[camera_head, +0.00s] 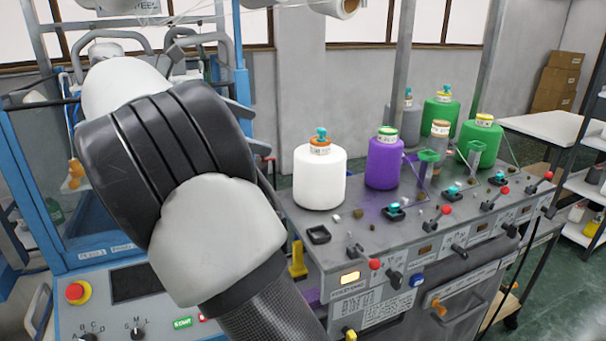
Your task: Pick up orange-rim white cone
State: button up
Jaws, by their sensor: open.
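The white cone (319,180) stands upright on the left end of the grey machine top. It has a label and an orange rim around its neck, with a teal piece on top. My arm crosses the left of the picture, to the left of the cone and apart from it in the picture. My gripper is outside the view, so its place relative to the cone does not show.
A purple cone (383,163) stands right of the white one. Green cones (480,143) (440,115) and a grey cone (405,118) stand further back. Levers with red knobs (446,210) line the machine's front. A blue-framed machine (120,258) is at left.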

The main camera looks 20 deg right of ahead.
send_near(319, 149)
jog(key=x, duration=0.3)
jog(key=shift+x, duration=2.9)
jog(key=shift+f, duration=0.1)
jog(key=c, duration=2.1)
notch_tip(319, 149, up, 10)
jog(key=shift+r+p, duration=0.1)
jog(key=shift+p, duration=0.2)
jog(key=shift+c, duration=0.2)
